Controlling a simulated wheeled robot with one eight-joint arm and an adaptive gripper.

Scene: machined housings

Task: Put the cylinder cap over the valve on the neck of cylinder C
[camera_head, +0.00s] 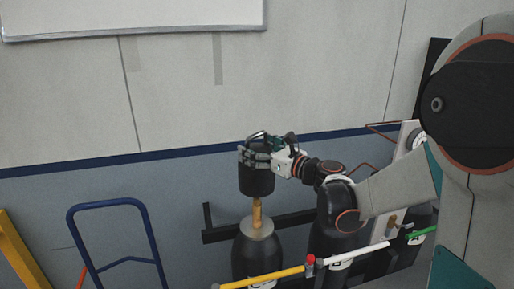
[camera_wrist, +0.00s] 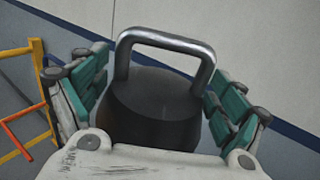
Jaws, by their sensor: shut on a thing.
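The dark cylinder cap (camera_head: 256,181) hangs upright in my gripper (camera_head: 262,148). In the wrist view the cap (camera_wrist: 152,108) sits between the green finger pads of my gripper (camera_wrist: 158,80), with its bent metal handle standing up. Below the cap in the head view is a brass valve (camera_head: 257,212) on the pale neck of a dark cylinder (camera_head: 256,256). The cap's lower rim is at the valve's top in the picture. I cannot tell whether the valve's tip is inside the cap. The letter on this cylinder's label is too cut off to read.
More dark cylinders stand to the right, behind my arm. A yellow bar (camera_head: 262,278) and a white bar (camera_head: 357,255) cross in front. A dark rail (camera_head: 222,235) runs behind the cylinders. A blue tubular frame (camera_head: 112,206) stands at the left. The wall is close behind.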

